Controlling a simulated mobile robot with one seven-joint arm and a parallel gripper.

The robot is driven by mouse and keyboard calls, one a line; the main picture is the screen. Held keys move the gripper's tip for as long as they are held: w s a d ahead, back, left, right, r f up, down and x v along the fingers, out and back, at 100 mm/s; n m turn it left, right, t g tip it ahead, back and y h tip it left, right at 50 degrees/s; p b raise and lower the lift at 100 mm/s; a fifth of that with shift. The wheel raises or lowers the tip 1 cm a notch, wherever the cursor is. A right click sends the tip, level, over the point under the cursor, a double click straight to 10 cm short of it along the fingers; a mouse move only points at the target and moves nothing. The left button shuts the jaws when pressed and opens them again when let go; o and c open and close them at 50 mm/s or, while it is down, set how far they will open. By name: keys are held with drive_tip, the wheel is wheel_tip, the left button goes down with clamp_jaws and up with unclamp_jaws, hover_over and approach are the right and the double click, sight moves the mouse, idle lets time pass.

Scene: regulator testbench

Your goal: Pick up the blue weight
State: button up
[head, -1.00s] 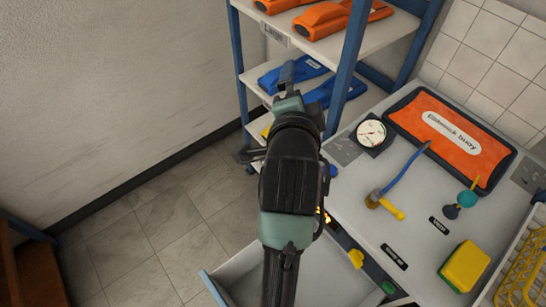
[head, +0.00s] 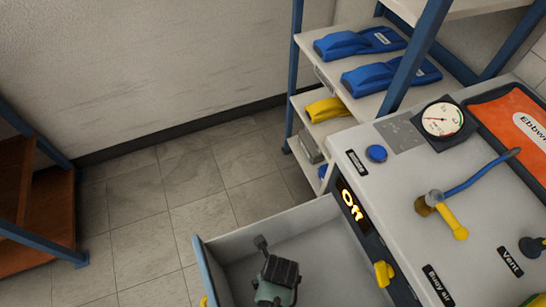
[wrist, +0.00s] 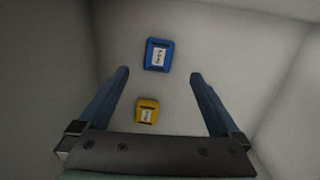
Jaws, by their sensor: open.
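The blue weight (wrist: 159,55) is a small blue block with a white label, lying on the pale floor of a drawer in the wrist view. A smaller yellow weight (wrist: 147,110), also labelled, lies nearer to my gripper. My gripper (wrist: 159,76) is open and empty, its two fingers spread wide. The blue weight lies just past the line of the fingertips and roughly centred between them; I cannot tell the height gap. In the head view my wrist is over the open drawer (head: 335,255), and neither weight can be made out there.
Drawer walls rise around my gripper. The bench (head: 390,200) at the right carries a gauge (head: 441,119), a yellow-handled valve (head: 450,222) and a blue button (head: 376,153). A blue-framed shelf with blue packs (head: 390,77) stands behind.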

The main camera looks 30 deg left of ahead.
drive_tip(key=f+b, duration=0.1)
drive_tip(key=f, duration=0.1)
drive_tip(key=f+b, duration=0.1)
drive_tip(key=f, duration=0.2)
drive_tip(key=a+f+b, duration=0.1)
drive_tip(key=f, duration=0.2)
drive_tip(key=shift+w, duration=0.2)
clamp_jaws()
drive_tip(key=shift+r, duration=0.1)
